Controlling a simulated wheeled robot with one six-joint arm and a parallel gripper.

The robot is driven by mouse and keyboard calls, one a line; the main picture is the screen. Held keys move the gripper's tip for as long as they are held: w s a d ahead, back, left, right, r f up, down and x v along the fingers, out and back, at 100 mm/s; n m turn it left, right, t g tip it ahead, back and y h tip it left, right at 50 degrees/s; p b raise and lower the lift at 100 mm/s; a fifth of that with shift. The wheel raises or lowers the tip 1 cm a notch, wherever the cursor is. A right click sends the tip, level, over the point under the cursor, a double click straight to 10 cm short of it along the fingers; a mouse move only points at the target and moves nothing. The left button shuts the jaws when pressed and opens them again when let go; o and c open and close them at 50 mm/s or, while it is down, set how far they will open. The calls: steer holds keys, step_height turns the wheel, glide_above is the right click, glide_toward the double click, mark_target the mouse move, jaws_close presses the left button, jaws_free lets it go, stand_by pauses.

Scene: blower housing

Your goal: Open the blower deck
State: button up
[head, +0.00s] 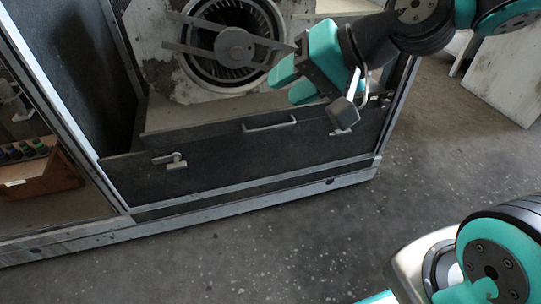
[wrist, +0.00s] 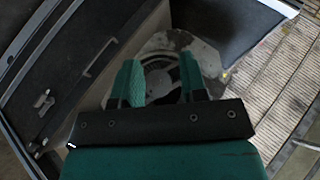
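The blower deck (head: 220,145) appears to be the dark front panel below the round blower wheel (head: 232,60). A pale bar handle (head: 269,122) is on its upper middle, and a latch (head: 170,160) with a small lever is near its left end. The right end is partly hidden by my wrist. In the wrist view the handle (wrist: 100,57) and latch (wrist: 42,100) show at the left. My gripper (head: 291,68) is above and right of the handle, in front of the blower opening. Its teal fingers (wrist: 160,68) are apart with nothing between them.
A metal frame edge (head: 250,190) runs below the panel. At the left, an open bay holds a wooden box (head: 38,165) with dark-capped items. Clear speckled floor (head: 240,260) lies in front. A pale panel (head: 508,80) stands at the right.

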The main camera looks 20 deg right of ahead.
steer(key=w+d+f+m+t+b, duration=0.2)
steer(key=w+d+f+m+b, duration=0.1)
steer(key=f+b, duration=0.6)
steer(key=w+d+f+m+t+b, duration=0.2)
steer(key=w+f+m+t+b, duration=0.15)
steer(key=f+b, duration=0.55)
steer(key=m+t+h+b, duration=0.2)
steer(key=m+t+b, duration=0.1)
steer(key=m+b, duration=0.25)
glide_toward(272, 129)
steer(key=p+x, duration=0.8)
steer(key=x, duration=0.1)
steer(key=shift+w+a, duration=0.1)
steer(key=shift+w, duration=0.15)
steer(key=shift+w+a+f, duration=0.2)
steer(key=shift+w, duration=0.35)
jaws_close()
